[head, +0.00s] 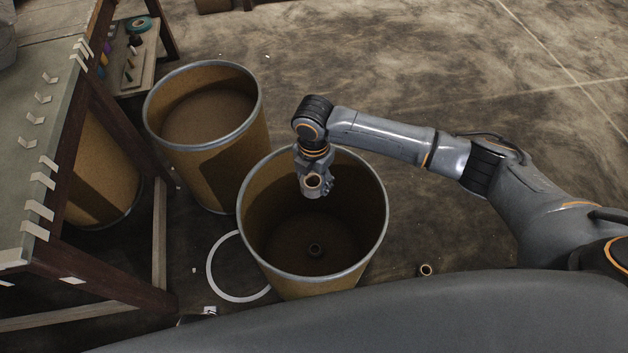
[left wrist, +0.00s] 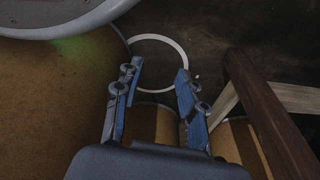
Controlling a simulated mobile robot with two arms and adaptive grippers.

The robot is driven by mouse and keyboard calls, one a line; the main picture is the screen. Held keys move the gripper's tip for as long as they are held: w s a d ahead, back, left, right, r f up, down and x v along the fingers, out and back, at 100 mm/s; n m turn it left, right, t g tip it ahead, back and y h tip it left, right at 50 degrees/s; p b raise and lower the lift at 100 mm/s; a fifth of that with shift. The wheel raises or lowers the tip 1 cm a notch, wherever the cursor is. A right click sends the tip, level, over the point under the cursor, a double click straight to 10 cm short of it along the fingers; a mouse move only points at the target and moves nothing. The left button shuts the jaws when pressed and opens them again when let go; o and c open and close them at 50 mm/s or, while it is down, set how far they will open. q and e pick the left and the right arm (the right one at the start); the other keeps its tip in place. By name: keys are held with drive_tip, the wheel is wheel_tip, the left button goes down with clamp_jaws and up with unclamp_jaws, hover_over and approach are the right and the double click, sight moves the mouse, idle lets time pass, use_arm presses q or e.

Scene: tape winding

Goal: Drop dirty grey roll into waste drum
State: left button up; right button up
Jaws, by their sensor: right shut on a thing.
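An open tan drum with a grey rim (head: 376,235) stands in the middle of the head view. I take it as the waste drum. My right gripper (head: 313,187) is over its opening, pointing down, shut on a small roll (head: 314,181) whose round end shows; its colour looks brownish in this light. The fingers hide part of it.
A second open drum (head: 230,147) stands behind to the left. A table with white tabs (head: 32,120) fills the left edge. A white ring (head: 219,283) is on the floor beside the drum, and a small roll (head: 426,270) lies to the right. The floor at right is mostly clear.

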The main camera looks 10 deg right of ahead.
sight(314, 180)
wheel_tip(314, 180, down, 3)
drive_tip(key=b, duration=0.3)
drive_tip(key=shift+r, duration=0.15)
use_arm(q)
wheel_tip(314, 180, up, 20)
drive_tip(key=w+t+b, duration=0.1)
drive_tip(key=w+b, duration=0.1)
drive_tip(key=b, duration=0.2)
use_arm(e)
wheel_tip(314, 180, down, 3)
drive_tip(key=shift+f, duration=0.1)
use_arm(q)
drive_tip(key=shift+r, duration=0.1)
use_arm(e)
drive_tip(key=o, duration=1.2)
use_arm(q)
drive_tip(key=shift+w, duration=0.1)
use_arm(e)
wheel_tip(314, 180, up, 12)
